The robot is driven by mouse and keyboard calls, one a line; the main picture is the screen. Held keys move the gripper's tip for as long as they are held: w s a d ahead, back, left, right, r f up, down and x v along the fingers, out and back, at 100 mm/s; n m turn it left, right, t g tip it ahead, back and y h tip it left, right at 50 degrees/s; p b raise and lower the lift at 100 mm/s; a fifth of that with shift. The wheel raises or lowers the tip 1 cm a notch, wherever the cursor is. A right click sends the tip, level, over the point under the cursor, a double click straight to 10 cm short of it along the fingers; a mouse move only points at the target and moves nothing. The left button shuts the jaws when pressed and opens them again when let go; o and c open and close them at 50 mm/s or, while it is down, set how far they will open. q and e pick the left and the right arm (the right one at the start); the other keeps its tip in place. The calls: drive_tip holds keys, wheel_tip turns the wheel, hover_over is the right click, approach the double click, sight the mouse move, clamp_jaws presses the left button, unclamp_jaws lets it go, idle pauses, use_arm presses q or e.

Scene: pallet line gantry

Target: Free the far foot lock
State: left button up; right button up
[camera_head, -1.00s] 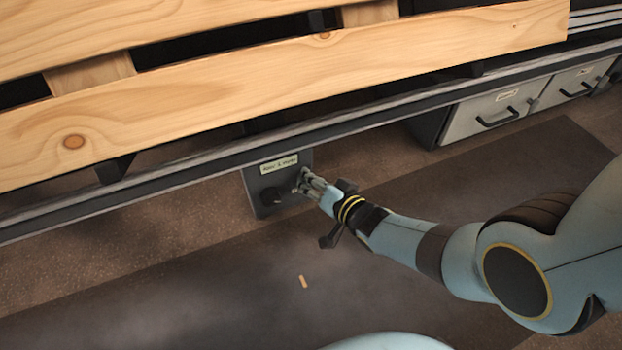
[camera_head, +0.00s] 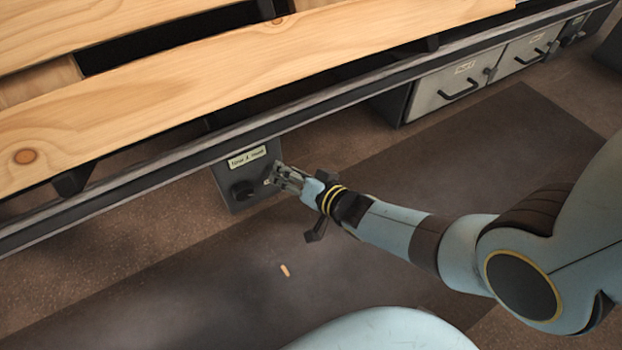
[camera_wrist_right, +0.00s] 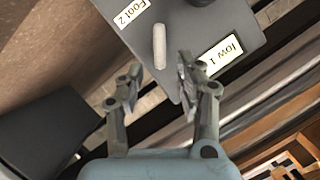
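A dark grey control box (camera_head: 229,179) hangs under the long rail. I cannot tell which part is the far foot lock. My right gripper (camera_head: 274,176) is at the box's right side; in the wrist view it is open (camera_wrist_right: 158,80), its fingers either side of the peg's lower end, with gaps visible. My left gripper is not in view.
A wooden pallet (camera_head: 190,95) lies on the conveyor rail (camera_head: 330,107) above the box. Grey drawers (camera_head: 450,88) with black handles are under the rail to the right. A small orange piece (camera_head: 285,270) lies on the dark floor mat (camera_head: 440,150). The floor below the box is largely clear.

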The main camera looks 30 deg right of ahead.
drive_tip(key=v, duration=0.9)
drive_tip(key=shift+s, duration=0.2)
drive_tip(key=shift+d+r, duration=0.1)
